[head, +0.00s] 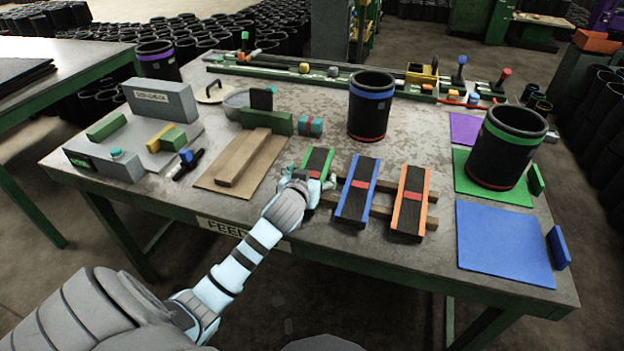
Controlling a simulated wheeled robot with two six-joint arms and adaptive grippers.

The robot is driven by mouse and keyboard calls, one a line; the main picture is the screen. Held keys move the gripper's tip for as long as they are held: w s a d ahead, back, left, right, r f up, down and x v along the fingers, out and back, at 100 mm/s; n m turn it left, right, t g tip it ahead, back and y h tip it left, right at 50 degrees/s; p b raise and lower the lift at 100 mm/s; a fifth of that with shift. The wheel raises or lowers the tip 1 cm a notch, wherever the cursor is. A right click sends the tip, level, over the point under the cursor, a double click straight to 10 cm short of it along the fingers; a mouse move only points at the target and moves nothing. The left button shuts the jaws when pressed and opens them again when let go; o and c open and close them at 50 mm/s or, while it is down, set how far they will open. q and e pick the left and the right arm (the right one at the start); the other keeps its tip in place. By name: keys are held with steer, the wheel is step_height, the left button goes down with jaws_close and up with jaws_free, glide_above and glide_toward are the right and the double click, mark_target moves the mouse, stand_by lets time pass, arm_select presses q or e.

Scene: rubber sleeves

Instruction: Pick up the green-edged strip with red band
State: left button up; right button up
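The green-edged strip (319,160) is dark with green long edges and lies at the left end of the row of strips. Its lower part and most of its band are hidden behind my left gripper (308,181). The gripper is at the strip's near half, over or around it. The fingertips are small and partly hidden, so I cannot tell if they touch the strip or how far they are apart. My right gripper is not in view.
A blue-edged strip (357,192) and an orange-edged strip (411,203), both with red bands, lie to the right across wooden rails (381,212). A black sleeve with a blue band (371,110) stands behind. A wooden board (217,181) lies left.

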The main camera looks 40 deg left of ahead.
arm_select(q)
steer(key=shift+s+r, duration=0.1)
steer(key=c, duration=1.3)
steer(key=shift+o, duration=0.2)
steer(key=shift+r, duration=0.15)
